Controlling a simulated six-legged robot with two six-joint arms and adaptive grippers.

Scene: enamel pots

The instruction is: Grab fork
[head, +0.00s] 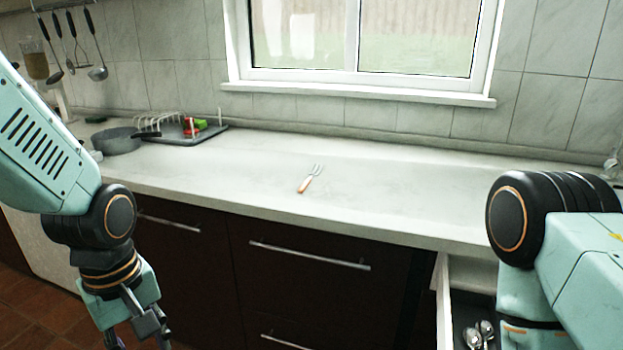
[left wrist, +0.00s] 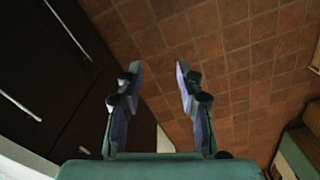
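The fork (head: 311,179) lies on the pale countertop (head: 390,190), near its front edge and around the middle of the head view. Its handle is orange-brown and points toward the front; its metal tines point to the back right. My left gripper (head: 138,338) hangs low in front of the dark cabinets, far to the left of the fork and below the counter, partly cut off by the frame. In the left wrist view my left gripper (left wrist: 158,85) is open and empty above the tiled floor. My right gripper is out of view; only the right arm shows.
A grey pan (head: 117,141) and a dish rack (head: 180,131) with red and green items stand at the back left. An open drawer (head: 445,300) with spoons (head: 478,333) is at lower right. The counter around the fork is clear.

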